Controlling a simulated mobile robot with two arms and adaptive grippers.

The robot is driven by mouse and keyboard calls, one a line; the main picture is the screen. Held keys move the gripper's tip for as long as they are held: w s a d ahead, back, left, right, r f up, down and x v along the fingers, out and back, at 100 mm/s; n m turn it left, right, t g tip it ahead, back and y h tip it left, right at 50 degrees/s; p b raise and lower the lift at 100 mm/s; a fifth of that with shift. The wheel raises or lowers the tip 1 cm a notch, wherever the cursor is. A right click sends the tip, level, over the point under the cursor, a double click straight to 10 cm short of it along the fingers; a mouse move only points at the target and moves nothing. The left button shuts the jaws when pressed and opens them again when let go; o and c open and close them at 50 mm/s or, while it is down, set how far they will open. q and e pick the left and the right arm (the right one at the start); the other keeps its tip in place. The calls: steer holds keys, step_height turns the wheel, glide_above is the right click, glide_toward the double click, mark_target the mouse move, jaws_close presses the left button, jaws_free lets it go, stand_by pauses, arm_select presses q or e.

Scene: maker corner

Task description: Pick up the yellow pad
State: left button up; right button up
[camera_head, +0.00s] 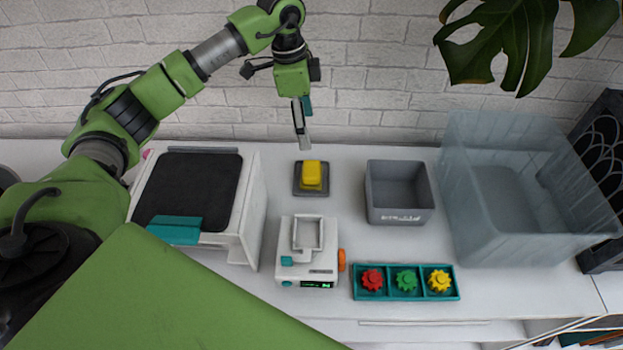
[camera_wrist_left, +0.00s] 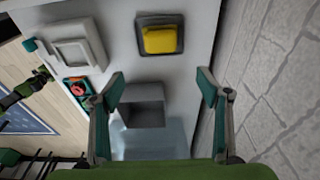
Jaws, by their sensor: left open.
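The yellow pad (camera_head: 312,173) sits on a dark square base (camera_head: 298,190) on the white worktop, left of the grey bin. In the left wrist view the yellow pad (camera_wrist_left: 160,40) lies on its dark base (camera_wrist_left: 181,18), beyond the fingertips. My left gripper (camera_head: 303,124) hangs above and behind the pad, near the brick wall. In the wrist view my left gripper (camera_wrist_left: 160,86) is open, its teal-tipped fingers wide apart with nothing between them. The pad is fully in view in both pictures.
A white machine (camera_head: 251,200) with a dark top stands left of the pad. A small white device (camera_head: 308,277) is in front. A grey bin (camera_head: 400,214) and a large translucent tub (camera_head: 520,248) stand right. A teal tray (camera_head: 407,294) holds coloured gears.

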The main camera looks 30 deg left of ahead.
arm_select(q)
steer(key=f, duration=0.2)
glide_above(311, 168)
step_height(311, 168, down, 8)
steer(key=shift+s+r, duration=0.1)
steer(key=shift+f, duration=0.55)
step_height(311, 168, down, 5)
steer(key=shift+d+r+p, duration=0.1)
steer(key=shift+p, duration=0.9)
arm_select(e)
steer(key=shift+w+a+r, duration=0.2)
steer(key=shift+w+r, duration=0.35)
arm_select(q)
steer(key=shift+c, duration=1.4)
steer(key=c, duration=0.9)
arm_select(e)
steer(key=shift+d, duration=0.2)
